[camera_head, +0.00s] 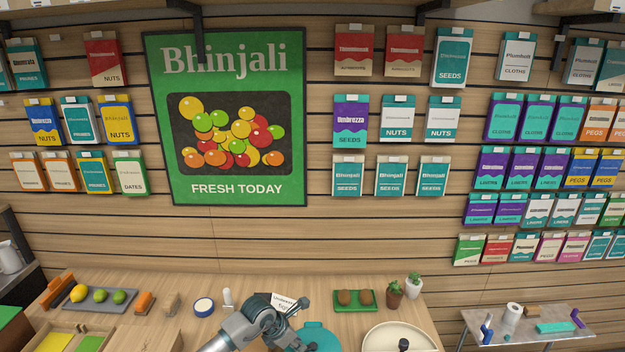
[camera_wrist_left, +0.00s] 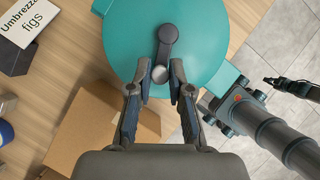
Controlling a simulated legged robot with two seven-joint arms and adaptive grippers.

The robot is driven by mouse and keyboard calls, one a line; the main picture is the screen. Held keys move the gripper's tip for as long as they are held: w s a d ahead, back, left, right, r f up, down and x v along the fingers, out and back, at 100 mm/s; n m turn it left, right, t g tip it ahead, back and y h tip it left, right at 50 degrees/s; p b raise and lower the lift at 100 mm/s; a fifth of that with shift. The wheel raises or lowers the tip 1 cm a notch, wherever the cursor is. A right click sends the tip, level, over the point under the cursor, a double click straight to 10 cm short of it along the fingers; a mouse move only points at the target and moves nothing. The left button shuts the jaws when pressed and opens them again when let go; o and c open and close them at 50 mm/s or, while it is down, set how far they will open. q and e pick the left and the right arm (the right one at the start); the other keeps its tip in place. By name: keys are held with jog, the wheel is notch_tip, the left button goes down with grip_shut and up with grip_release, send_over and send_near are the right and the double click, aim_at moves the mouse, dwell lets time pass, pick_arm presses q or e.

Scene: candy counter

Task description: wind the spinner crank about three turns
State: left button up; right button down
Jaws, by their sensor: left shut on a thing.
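The spinner is a teal round disc (camera_wrist_left: 205,45), seen from above in the left wrist view. A dark crank arm (camera_wrist_left: 166,47) lies across it, with a pale round knob (camera_wrist_left: 159,74) at its near end. My left gripper (camera_wrist_left: 161,82) is shut on the knob, one finger on each side. In the head view part of the teal spinner (camera_head: 322,337) shows at the bottom edge. My left arm reaches it from the left, and the grip there is hard to make out.
A small label card (camera_head: 285,302) stands by the spinner. A cardboard box (camera_wrist_left: 90,125) is close below it in the left wrist view. Packets hang on the wall behind.

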pick_arm(q)
jog(key=shift+s+d+f, duration=0.1)
jog(key=shift+s+d, duration=0.2)
jog(key=shift+s, duration=0.4)
jog(key=shift+s+f, duration=0.1)
jog(key=shift+s+d+p, duration=0.3)
jog(key=shift+s+d, duration=0.1)
jog(key=shift+s, duration=0.2)
jog(key=shift+s+d, duration=0.25)
jog(key=shift+d, duration=0.55)
jog(key=shift+w+d+r+b, duration=0.1)
jog(key=shift+d+b, duration=0.15)
jog(key=shift+d, duration=0.2)
jog(key=shift+w+d+r+b, duration=0.1)
jog(key=shift+d+b, duration=0.1)
jog(key=shift+d, duration=0.25)
jog(key=shift+w+d, duration=0.1)
jog(key=shift+d, duration=0.15)
jog(key=shift+d, duration=0.1)
